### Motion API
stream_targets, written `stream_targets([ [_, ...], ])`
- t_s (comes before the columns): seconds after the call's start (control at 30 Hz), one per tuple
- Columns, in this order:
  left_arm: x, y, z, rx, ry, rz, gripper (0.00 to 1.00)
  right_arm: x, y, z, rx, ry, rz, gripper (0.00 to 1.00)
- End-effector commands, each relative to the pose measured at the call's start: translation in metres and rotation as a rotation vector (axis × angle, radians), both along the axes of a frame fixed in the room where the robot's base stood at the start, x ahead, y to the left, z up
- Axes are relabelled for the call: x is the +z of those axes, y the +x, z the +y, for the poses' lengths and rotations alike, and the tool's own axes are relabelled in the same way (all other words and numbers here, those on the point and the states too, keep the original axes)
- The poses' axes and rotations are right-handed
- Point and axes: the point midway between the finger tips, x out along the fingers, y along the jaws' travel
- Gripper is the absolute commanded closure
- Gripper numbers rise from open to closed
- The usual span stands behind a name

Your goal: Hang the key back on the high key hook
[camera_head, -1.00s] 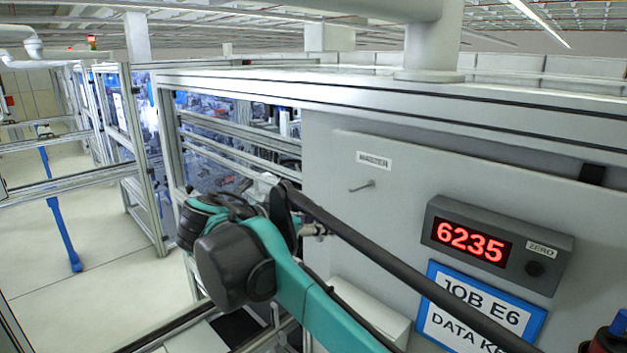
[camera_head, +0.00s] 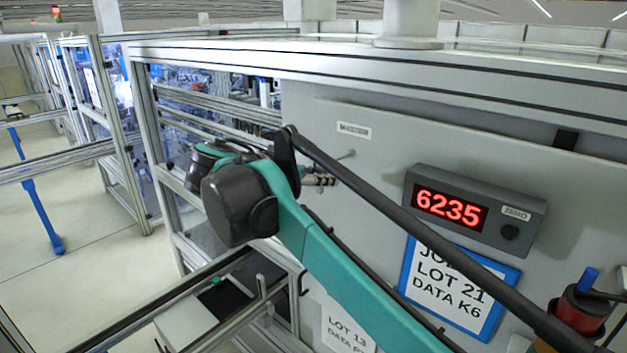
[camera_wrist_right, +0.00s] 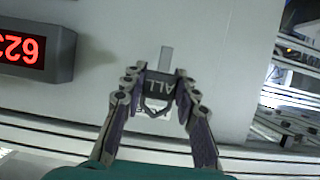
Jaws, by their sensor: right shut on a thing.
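The key hook (camera_head: 347,155) is a thin grey peg standing out of the grey panel, just below a small white label (camera_head: 354,130) that seems to read MASTER. My right gripper (camera_head: 325,180) is just below and left of the hook in the head view, apart from it in the picture. In the right wrist view its fingers (camera_wrist_right: 160,84) are shut on the key, seen as a dark lettered tag (camera_wrist_right: 160,87) with a flat grey piece (camera_wrist_right: 166,58) sticking out beyond. In the head view the key cannot be made out. The hook cannot be made out in the wrist view. My left gripper is out of view.
A display box (camera_head: 474,210) showing red 6235 juts from the panel right of the hook; it also shows in the wrist view (camera_wrist_right: 35,48). A blue-framed sign (camera_head: 403,283) hangs below it. A red-and-black object (camera_head: 581,310) stands at lower right. An aluminium frame edges the panel's left.

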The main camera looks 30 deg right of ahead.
Motion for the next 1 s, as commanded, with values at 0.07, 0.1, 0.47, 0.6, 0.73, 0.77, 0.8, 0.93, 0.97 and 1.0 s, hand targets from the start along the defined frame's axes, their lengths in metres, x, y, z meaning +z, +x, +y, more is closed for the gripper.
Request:
stream_targets([
  [0.07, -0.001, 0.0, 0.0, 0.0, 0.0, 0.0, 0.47, -0.001, 0.002, -0.005, -0.001, 0.0, 0.0, 0.96],
  [0.1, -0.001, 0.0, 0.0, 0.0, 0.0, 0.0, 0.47, -0.001, 0.003, -0.007, -0.001, 0.0, 0.0, 0.96],
  [0.47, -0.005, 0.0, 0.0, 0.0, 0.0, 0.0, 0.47, -0.002, 0.011, -0.028, -0.001, 0.0, 0.0, 0.96],
  [0.6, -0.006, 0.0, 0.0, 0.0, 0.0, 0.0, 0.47, -0.002, 0.015, -0.037, -0.001, 0.0, 0.0, 0.96],
  [0.73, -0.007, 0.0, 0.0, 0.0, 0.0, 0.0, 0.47, -0.002, 0.018, -0.043, -0.001, 0.0, 0.001, 0.96],
  [0.77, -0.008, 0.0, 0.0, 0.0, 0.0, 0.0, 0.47, -0.002, 0.018, -0.045, -0.001, 0.0, 0.001, 0.96],
  [0.8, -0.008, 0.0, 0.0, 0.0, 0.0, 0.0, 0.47, -0.002, 0.019, -0.047, -0.001, 0.0, 0.001, 0.96],
  [0.93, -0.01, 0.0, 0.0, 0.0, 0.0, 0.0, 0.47, -0.008, 0.02, -0.048, 0.0, 0.0, 0.001, 0.96],
  [0.97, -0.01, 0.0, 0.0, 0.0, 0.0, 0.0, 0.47, -0.008, 0.02, -0.048, 0.0, 0.0, 0.001, 0.96],
  [1.0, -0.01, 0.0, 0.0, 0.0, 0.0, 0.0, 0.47, -0.009, 0.02, -0.048, 0.0, 0.0, 0.001, 0.96],
])
